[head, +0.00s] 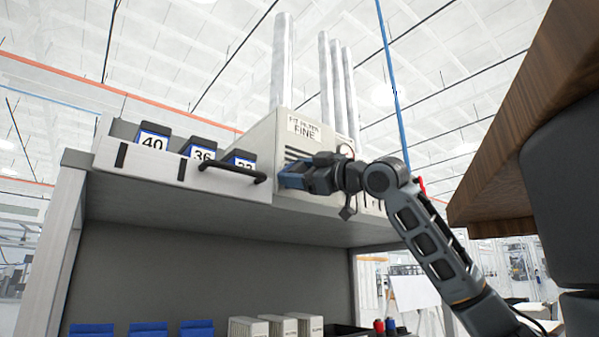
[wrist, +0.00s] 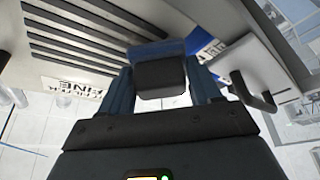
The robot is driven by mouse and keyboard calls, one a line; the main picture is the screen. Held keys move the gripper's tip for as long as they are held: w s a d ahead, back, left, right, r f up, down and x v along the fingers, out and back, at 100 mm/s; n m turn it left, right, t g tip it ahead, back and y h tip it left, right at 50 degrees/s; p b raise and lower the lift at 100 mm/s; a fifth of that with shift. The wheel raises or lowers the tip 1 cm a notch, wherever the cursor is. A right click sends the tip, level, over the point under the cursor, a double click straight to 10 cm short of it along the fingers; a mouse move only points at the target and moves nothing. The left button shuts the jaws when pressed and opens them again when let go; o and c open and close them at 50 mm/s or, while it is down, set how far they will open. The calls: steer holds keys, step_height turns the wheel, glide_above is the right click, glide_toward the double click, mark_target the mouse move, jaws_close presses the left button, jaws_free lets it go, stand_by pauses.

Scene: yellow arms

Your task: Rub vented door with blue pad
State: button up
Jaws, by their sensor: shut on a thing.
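The vented door (head: 273,138) is the pale front of a beige cabinet labelled "FINE", on top of the grey shelf unit. Its dark slots (wrist: 75,38) fill the upper left of the wrist view, with the label upside down. My gripper (head: 302,177) is in front of the door's lower part. In the wrist view its fingers (wrist: 162,88) are shut on the blue pad (wrist: 155,51), which has a dark grey block as its grip. The pad's blue face is turned towards the door and is very close to it. I cannot tell whether they touch.
An open drawer-like tray (head: 135,160) with a black handle (head: 243,172) holds dark blocks labelled 40, 36 and 32, just left of my gripper. Blue items (head: 148,328) and beige boxes (head: 285,325) stand below. A wooden edge (head: 530,120) overhangs at right.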

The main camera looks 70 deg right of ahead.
steer(key=shift+w+d, duration=0.35)
steer(key=shift+w, duration=0.2)
steer(key=shift+d, duration=0.1)
steer(key=s+d, duration=0.4)
steer(key=d, duration=0.2)
stand_by(0.9)
steer(key=shift+w+a+b, duration=0.25)
steer(key=shift+w+a, duration=0.45)
steer(key=shift+a, duration=0.35)
steer(key=shift+w+a+b, duration=0.2)
steer(key=shift+w+a, duration=0.45)
steer(key=shift+a, duration=0.4)
steer(key=shift+w+a+b, duration=0.25)
steer(key=shift+w+a, duration=0.45)
steer(key=shift+a, duration=0.35)
steer(key=shift+s+a+b, duration=0.2)
steer(key=shift+s+a, duration=0.3)
steer(key=shift+s, duration=0.4)
steer(key=shift+s+a+b, duration=0.15)
steer(key=shift+s+a, duration=0.4)
steer(key=shift+s, duration=0.3)
steer(key=shift+s+a+b, duration=0.2)
steer(key=shift+s+a, duration=0.3)
steer(key=shift+s, duration=0.4)
